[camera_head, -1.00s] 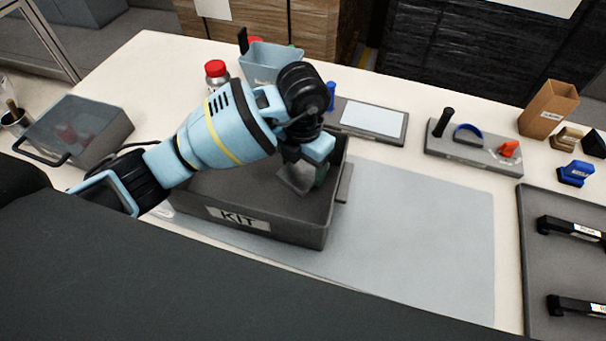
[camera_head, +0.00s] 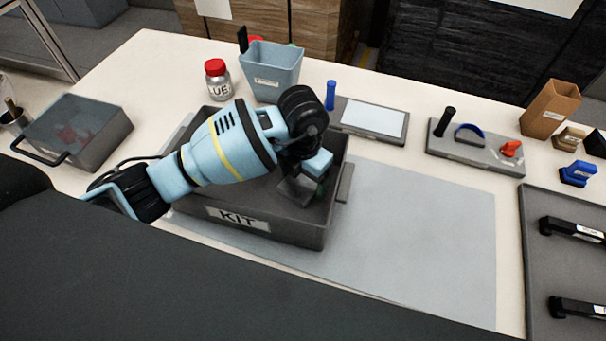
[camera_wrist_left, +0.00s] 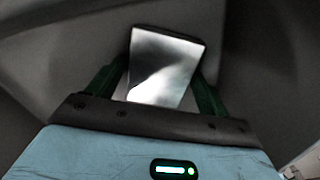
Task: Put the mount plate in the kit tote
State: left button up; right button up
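The mount plate (camera_wrist_left: 163,68) is a shiny, flat metallic piece between the two green fingers of my left gripper (camera_wrist_left: 162,82) in the left wrist view. The fingers meet its side edges. In the head view, my left gripper (camera_head: 310,190) reaches down inside the grey kit tote (camera_head: 295,235), near its right end. The plate (camera_head: 296,190) shows there as a dark, partly hidden piece below the wrist. I cannot tell whether it touches the tote floor. My right gripper is not in view.
A red-capped bottle (camera_head: 217,82) and a light blue bin (camera_head: 272,68) stand behind the tote. A lidded grey box (camera_head: 105,130) is at left. A grey fixture (camera_head: 475,150) and dark tray (camera_head: 535,260) are at right. The grey mat (camera_head: 430,225) right of the tote is clear.

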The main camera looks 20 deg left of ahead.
aim_at(303, 181)
pick_arm(q)
jog(key=shift+o, duration=0.9)
notch_tip(303, 181, up, 12)
jog(key=p, duration=0.1)
jog(key=shift+r, duration=0.2)
